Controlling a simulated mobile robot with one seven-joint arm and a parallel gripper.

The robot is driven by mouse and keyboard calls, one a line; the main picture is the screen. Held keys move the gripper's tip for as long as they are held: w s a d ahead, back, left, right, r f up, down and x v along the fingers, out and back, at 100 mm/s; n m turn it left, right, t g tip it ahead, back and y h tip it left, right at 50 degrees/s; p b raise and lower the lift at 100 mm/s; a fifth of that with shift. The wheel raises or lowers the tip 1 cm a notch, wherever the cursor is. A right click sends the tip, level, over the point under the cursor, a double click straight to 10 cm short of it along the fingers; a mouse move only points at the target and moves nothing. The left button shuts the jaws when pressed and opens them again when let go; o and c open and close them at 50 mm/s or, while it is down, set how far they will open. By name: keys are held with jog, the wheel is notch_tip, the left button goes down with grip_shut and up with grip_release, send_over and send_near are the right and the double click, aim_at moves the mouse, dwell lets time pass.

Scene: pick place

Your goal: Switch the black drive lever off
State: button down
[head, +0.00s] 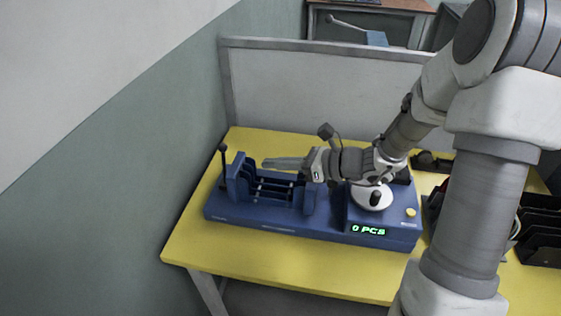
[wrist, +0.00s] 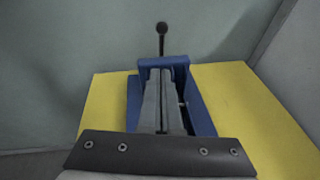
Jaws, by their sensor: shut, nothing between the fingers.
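A black lever with a ball knob (head: 223,150) stands upright at the left end of a blue machine (head: 270,222) on the yellow table. In the wrist view, the same lever (wrist: 162,40) rises just beyond the blue end frame, straight ahead of the fingers. My gripper (head: 266,163) is shut and empty, held level above the machine's cradle and pointing left at the lever. The fingertips (wrist: 158,74) are apart from the lever. A black knob (head: 375,198) sits on a white dial on the machine's right part. The lever's base is partly hidden.
The machine's green display (head: 368,230) reads "0 PCS", and a yellow button (head: 411,212) sits nearby. A grey partition (head: 310,90) stands behind the table. Black trays (head: 540,225) are at the right. The yellow table (head: 190,235) is bare left of the machine.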

aim_at(225, 148)
jog(key=shift+w+a+r, duration=0.1)
jog(key=shift+w+a, duration=0.55)
jog(key=shift+a, duration=0.7)
jog(key=shift+w+a, duration=0.65)
jog(key=shift+a, duration=0.65)
jog(key=shift+w+a+r, duration=0.1)
jog(key=shift+w+a, duration=0.55)
jog(key=shift+a, duration=0.7)
jog(key=a+p, duration=0.1)
jog(key=a+r+h+p, duration=0.1)
jog(key=p, duration=0.1)
jog(key=shift+w+r+g, duration=0.2)
jog(key=shift+g, duration=0.1)
jog(key=w+a+f+g+h+p, duration=0.1)
jog(key=a+h+p, duration=0.4)
jog(key=p, duration=0.7)
jog(key=w+a, duration=0.1)
jog(key=a, duration=0.1)
jog(key=shift+w+a+n+g+h+p, duration=0.15)
jog(key=shift+a+n+g+h+p, duration=0.15)
jog(key=shift+g+h, duration=0.1)
jog(key=shift+a, duration=0.1)
